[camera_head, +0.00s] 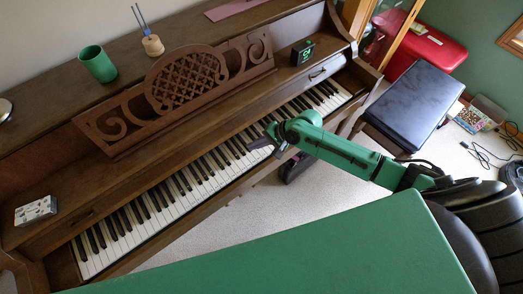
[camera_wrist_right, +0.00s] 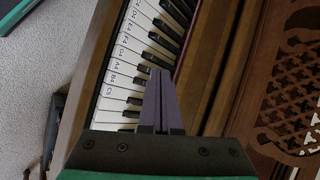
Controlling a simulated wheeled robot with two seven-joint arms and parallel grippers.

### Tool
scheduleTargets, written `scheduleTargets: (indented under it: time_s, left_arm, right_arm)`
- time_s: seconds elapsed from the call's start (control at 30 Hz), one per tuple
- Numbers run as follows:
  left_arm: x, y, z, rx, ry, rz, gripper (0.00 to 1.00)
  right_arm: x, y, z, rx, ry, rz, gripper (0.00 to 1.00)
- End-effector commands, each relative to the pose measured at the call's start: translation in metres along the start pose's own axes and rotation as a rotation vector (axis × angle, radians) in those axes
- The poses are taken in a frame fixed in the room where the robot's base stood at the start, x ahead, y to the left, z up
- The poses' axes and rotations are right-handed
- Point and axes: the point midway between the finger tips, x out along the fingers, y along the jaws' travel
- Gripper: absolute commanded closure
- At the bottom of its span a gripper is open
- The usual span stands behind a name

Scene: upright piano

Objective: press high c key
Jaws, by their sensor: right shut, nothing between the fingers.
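The piano keyboard (camera_head: 190,187) runs diagonally across the head view, with white and black keys. My left gripper is not in view.
A carved music stand (camera_head: 185,80) rises behind the keys. A green cup (camera_head: 97,64) and a small dark box (camera_head: 302,52) stand on the piano. A patterned box (camera_head: 36,210) is at the left end. A black bench (camera_head: 416,105) stands at the right.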

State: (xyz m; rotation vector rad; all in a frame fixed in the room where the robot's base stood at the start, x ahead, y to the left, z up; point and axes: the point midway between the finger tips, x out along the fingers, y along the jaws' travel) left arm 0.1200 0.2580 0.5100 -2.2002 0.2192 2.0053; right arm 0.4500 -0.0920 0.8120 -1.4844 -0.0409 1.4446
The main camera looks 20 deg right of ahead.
Motion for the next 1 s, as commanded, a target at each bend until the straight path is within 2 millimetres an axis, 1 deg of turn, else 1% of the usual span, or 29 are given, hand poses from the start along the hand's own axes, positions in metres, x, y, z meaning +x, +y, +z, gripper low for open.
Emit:
scheduleTargets:
  time_s: [0.03, 0.1, 0.17, 0.23, 0.53, 0.67, 0.77, 1.0]
  left_arm:
    - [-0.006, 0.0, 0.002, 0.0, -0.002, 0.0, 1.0]
    - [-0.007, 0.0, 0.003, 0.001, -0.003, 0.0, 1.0]
    - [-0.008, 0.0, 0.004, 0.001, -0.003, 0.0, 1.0]
    - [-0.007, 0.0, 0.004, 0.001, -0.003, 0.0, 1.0]
    - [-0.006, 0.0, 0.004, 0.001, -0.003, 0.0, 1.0]
    - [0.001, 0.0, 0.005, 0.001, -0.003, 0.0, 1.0]
    - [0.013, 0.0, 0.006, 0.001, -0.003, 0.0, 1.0]
    - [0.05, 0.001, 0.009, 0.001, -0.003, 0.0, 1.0]
  right_arm:
    - [-0.014, -0.005, -0.017, 0.131, 0.008, -0.009, 1.0]
    - [-0.025, -0.006, -0.032, 0.313, 0.01, -0.028, 1.0]
    - [-0.03, -0.007, -0.041, 0.409, 0.012, -0.041, 1.0]
    - [-0.033, -0.006, -0.044, 0.463, 0.012, -0.049, 1.0]
    - [-0.032, -0.006, -0.044, 0.473, 0.009, -0.05, 1.0]
    - [-0.027, -0.002, -0.046, 0.471, 0.009, -0.049, 1.0]
    - [-0.019, 0.005, -0.048, 0.47, 0.009, -0.049, 1.0]
    - [0.003, 0.026, -0.056, 0.471, 0.009, -0.049, 1.0]
